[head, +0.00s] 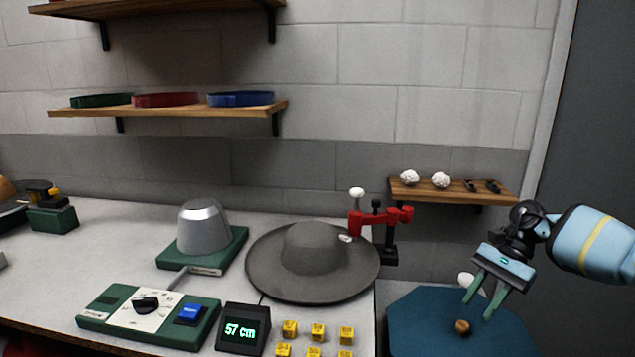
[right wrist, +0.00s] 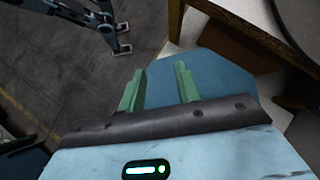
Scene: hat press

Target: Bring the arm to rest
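My right gripper (head: 478,305) is at the right of the head view, with its green fingers pointing down over a blue padded surface (head: 425,310). The fingers are apart with nothing between them; the right wrist view (right wrist: 158,85) also shows them open and empty. A small brown knob-like object (head: 462,327) shows on the blue surface below the fingers. A white round thing (head: 466,280) is partly hidden behind the gripper. My left gripper is not in the head view. A grey wide-brimmed hat (head: 312,250) sits on the bench to the left, apart from my right gripper.
A red clamp-like device (head: 380,220) stands behind the hat. A metal dome on a green base (head: 203,228), a control box (head: 150,315), a "57 cm" display (head: 243,328) and several yellow blocks (head: 318,332) occupy the bench. A small wooden shelf (head: 452,192) is on the wall behind my right gripper.

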